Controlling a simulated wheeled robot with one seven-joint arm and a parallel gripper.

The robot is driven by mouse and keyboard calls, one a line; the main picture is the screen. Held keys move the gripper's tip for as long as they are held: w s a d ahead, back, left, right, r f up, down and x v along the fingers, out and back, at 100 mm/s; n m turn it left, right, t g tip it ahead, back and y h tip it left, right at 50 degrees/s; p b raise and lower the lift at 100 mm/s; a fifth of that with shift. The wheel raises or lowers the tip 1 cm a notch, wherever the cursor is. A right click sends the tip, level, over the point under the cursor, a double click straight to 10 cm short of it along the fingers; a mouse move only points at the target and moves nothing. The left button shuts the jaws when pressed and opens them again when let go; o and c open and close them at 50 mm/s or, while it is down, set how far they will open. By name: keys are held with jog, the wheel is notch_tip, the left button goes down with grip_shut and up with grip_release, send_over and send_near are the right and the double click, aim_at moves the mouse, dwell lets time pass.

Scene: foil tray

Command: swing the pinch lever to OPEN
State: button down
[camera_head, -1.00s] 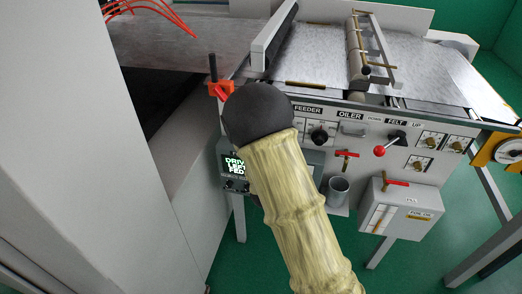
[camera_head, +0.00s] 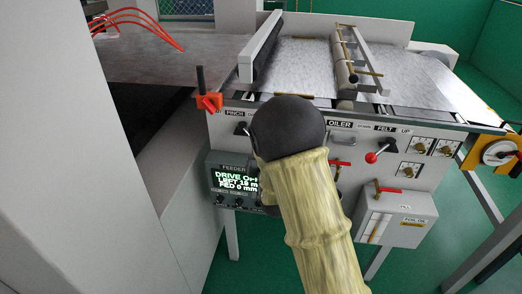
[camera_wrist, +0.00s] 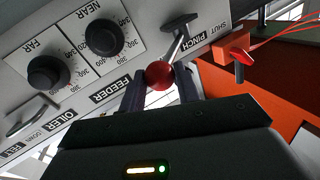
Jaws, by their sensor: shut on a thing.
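The pinch lever (camera_wrist: 177,45) is a grey metal arm on the feeder panel, by the PINCH and SHUT lettering in the wrist view. Its red ball knob (camera_wrist: 159,75) sits between the two dark fingers of my gripper (camera_wrist: 160,84), which is shut on it. The lever runs from its pivot at the panel down to the knob. An OPEN mark is not visible. In the head view the lever's dark pivot (camera_head: 241,128) shows under the PINCH label; my arm's black joint and yellow sleeve hide the knob and my gripper.
Beside the lever are the NEAR dial (camera_wrist: 102,38) and FAR dial (camera_wrist: 47,73). An orange block with a red-tipped switch (camera_wrist: 234,50) sits at the panel corner. The feeder screen (camera_head: 236,179) is lit. A red-knobbed felt lever (camera_head: 371,157) stands to the right.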

jog(key=c, duration=1.1)
grip_release()
jog(key=shift+w+d+r+h, duration=0.1)
jog(key=shift+w+d+h, duration=0.05)
jog(key=shift+d, duration=0.35)
jog(key=shift+w+d+r+h, duration=0.1)
jog(key=shift+w+d+h, duration=0.05)
jog(key=shift+d, duration=0.3)
jog(key=shift+c, duration=0.2)
jog(key=shift+o, duration=0.5)
jog(key=shift+w+d+f, duration=0.1)
jog(key=shift+d+f, duration=0.05)
jog(key=shift+a, duration=0.2)
jog(key=shift+f, duration=0.15)
jog(key=s+b, duration=0.6)
jog(key=s, duration=0.3)
jog(key=shift+d+f, duration=0.15)
jog(key=shift+d, duration=0.1)
jog(key=shift+w+a+b, duration=0.1)
jog(key=shift+b, duration=0.6)
